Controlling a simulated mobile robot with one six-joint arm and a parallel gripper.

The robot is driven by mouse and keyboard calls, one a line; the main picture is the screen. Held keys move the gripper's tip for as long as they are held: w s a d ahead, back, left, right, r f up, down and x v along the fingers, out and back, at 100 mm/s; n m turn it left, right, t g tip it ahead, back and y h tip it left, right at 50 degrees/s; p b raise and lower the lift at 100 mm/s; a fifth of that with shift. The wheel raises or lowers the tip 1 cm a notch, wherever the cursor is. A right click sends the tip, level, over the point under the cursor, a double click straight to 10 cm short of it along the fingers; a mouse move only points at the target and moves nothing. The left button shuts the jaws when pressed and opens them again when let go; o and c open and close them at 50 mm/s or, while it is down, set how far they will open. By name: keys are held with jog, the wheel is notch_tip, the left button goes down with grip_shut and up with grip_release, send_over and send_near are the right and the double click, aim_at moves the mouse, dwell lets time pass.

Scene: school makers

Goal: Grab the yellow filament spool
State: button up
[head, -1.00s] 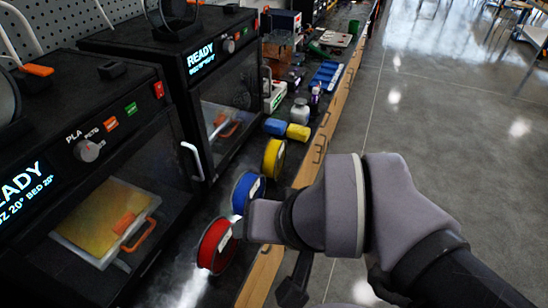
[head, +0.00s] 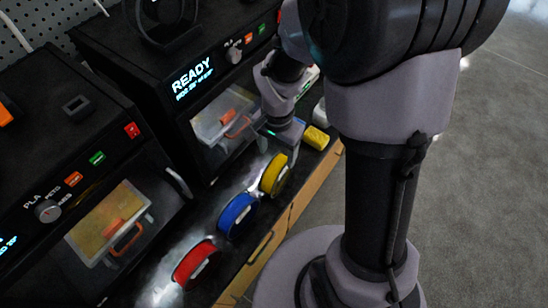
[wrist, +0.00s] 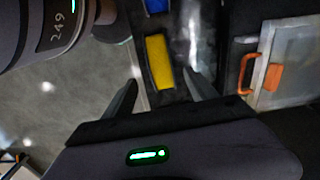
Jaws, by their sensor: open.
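The yellow filament spool (head: 274,175) stands upright on the dark bench, farthest back in a row with a blue spool (head: 237,214) and a red spool (head: 195,263). My gripper (head: 284,138) is just behind and above the yellow spool in the head view; its fingertips are hard to make out there. In the wrist view my gripper (wrist: 160,77) is open and empty, and the yellow spool (wrist: 158,62) shows edge-on between and just beyond the two fingertips. Part of the blue spool (wrist: 156,5) shows at the top edge.
Two black 3D printers (head: 180,65) with glass doors and handles line the left of the bench. A yellow block (head: 315,138) lies behind my gripper. The bench's wooden front edge (head: 290,215) is close to the spools. Open floor (head: 470,200) lies to the right.

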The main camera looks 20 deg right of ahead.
aim_at(277, 174)
jog(key=f+b, duration=0.1)
jog(key=f, duration=0.3)
jog(key=f+b, duration=0.2)
jog(key=f, duration=0.2)
jog(key=f+b, duration=0.1)
jog(key=f, duration=0.4)
jog(key=shift+w+d+b, duration=0.15)
jog(key=shift+w+b, duration=0.1)
jog(key=shift+b, duration=0.15)
jog(key=shift+r, duration=0.1)
jog(key=shift+c, duration=1)
grip_shut()
